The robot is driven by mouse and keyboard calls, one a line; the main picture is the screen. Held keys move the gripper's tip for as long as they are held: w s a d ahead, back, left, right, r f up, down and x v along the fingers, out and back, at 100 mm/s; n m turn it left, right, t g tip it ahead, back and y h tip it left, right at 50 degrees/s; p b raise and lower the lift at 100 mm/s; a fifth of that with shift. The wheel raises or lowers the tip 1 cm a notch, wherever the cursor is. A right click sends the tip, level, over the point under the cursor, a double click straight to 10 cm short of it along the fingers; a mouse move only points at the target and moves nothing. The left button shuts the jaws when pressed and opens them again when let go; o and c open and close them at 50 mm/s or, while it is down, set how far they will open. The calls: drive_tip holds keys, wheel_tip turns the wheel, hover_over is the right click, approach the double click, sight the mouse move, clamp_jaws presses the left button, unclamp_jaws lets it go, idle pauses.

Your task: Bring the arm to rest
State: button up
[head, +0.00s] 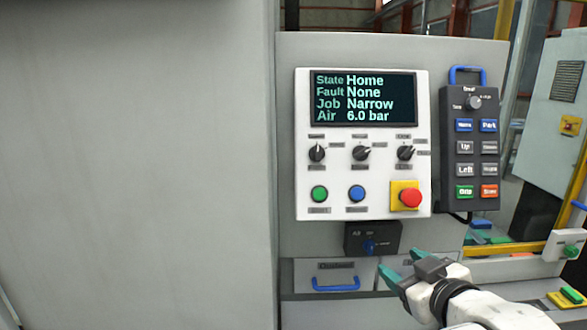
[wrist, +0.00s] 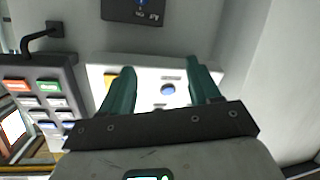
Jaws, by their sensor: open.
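My gripper (head: 399,262) is at the lower right of the head view, in front of the cabinet just below the white control panel (head: 330,212). Its two teal fingers are apart, with nothing between them. In the wrist view my gripper (wrist: 163,80) is also open, and the blue button (wrist: 168,90) on the panel shows beyond the gap between the fingers. The panel's screen (head: 363,98) reads State Home, Fault None, Job Narrow, Air 6.0 bar. My white arm comes in from the lower right.
A dark pendant (head: 472,150) with coloured buttons hangs right of the panel. A dark air valve box (head: 373,239) with a blue knob sits close to my fingers. A drawer with a blue handle (head: 336,284) is below left. A plain grey wall (head: 140,160) fills the left.

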drive_tip(key=s+d+f+m+g+h, duration=0.1)
drive_tip(key=s+d+f+g, duration=0.15)
drive_tip(key=s+f, duration=0.6)
drive_tip(key=s+d+f+m+g, duration=0.15)
drive_tip(key=s+f+g, duration=0.25)
drive_tip(key=s+f, duration=0.45)
drive_tip(key=s+d+f+m+g+h, duration=0.1)
drive_tip(key=s+f+m+g, duration=0.15)
drive_tip(key=s+f, duration=0.55)
drive_tip(key=s+d+f+m+g, duration=0.1)
drive_tip(key=s+f+g, duration=0.3)
drive_tip(key=s+f, duration=0.3)
drive_tip(key=s, duration=0.4)
drive_tip(key=shift+s+d+f+g+h, duration=0.25)
drive_tip(key=shift+d+f+g+h, duration=0.05)
drive_tip(key=shift+d+f+h, duration=0.1)
